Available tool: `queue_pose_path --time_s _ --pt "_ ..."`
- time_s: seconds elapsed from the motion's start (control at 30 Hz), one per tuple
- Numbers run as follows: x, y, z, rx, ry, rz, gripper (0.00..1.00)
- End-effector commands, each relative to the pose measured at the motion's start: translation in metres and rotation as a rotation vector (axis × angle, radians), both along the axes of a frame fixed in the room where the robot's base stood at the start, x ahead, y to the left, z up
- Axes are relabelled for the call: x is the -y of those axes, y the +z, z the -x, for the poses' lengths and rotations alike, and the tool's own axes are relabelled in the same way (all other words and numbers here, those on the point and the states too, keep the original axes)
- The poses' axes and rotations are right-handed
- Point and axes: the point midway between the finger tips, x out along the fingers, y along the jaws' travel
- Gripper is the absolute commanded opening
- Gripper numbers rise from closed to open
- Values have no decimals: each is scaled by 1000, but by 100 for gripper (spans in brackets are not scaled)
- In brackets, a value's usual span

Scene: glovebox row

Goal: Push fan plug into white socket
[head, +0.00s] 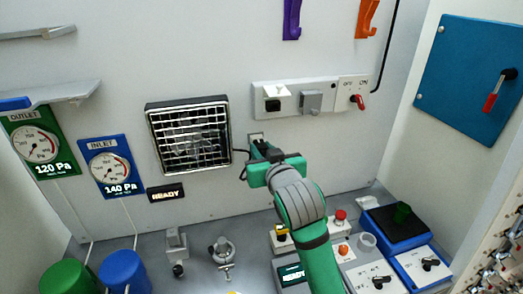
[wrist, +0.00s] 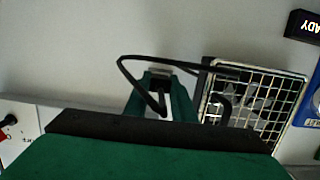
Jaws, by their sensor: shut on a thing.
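The square fan (head: 190,135) with a white grille is on the back wall; it also shows at the right in the wrist view (wrist: 255,100). My gripper (head: 260,150) is just right of the fan and below the socket strip. In the wrist view, my gripper (wrist: 162,98) is shut on the dark fan plug (wrist: 160,82); its black cable (wrist: 130,60) loops back to the fan. My gripper mostly hides the plug in the head view. The white socket (head: 275,91), with a dark opening below its white flap, is up and right of my gripper, apart from it.
A grey-covered socket (head: 311,101) and a red-handled OFF/ON switch (head: 358,101) are right of the white socket. Two gauges, green (head: 38,143) and blue (head: 112,165), hang left. Control boxes (head: 375,274) crowd the bench. The wall between gripper and strip looks clear.

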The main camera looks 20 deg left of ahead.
Motion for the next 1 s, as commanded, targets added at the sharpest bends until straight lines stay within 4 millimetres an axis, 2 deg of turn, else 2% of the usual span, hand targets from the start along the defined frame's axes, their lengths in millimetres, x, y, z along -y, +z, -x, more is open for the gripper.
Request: queue_pose_path --time_s 1.0 --pt "7 0 11 0 3 0 0"
